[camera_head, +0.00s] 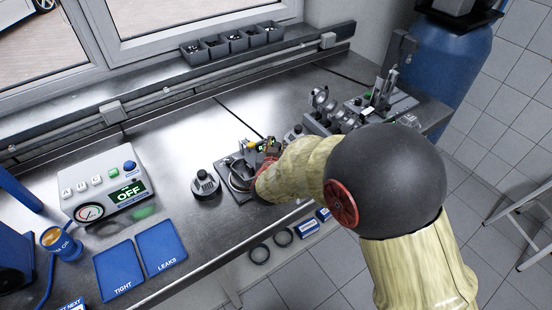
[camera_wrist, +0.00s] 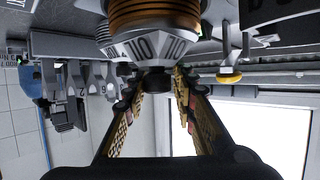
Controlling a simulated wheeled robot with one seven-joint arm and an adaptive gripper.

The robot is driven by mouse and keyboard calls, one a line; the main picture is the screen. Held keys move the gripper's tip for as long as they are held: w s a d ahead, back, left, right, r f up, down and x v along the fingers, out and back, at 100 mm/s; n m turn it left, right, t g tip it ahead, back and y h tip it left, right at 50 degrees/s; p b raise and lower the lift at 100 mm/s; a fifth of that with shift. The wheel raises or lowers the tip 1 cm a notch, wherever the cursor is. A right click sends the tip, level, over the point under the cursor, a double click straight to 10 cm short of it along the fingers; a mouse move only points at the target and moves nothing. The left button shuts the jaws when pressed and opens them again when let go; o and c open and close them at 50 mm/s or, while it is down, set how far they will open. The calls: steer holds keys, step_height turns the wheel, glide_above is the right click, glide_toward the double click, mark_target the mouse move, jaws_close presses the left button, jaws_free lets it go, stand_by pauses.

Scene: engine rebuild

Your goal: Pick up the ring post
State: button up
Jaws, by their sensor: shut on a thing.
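The fingers are shut on that end. In the head view my gripper (camera_head: 266,148) is over a small dark fixture (camera_head: 236,189) on the bench, and my arm covers much of this spot. I cannot make out the ring post there.
A test box reading OFF (camera_head: 103,186) and blue TIGHT (camera_head: 119,271) and LEAKS (camera_head: 160,247) mats lie further left. Grey fixtures (camera_head: 322,116) stand to the right. Small bins (camera_head: 232,42) line the back ledge.

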steer(key=shift+f, duration=0.15)
jaws_close()
steer(key=shift+s+d+f, duration=0.1)
steer(key=shift+s+f, duration=0.05)
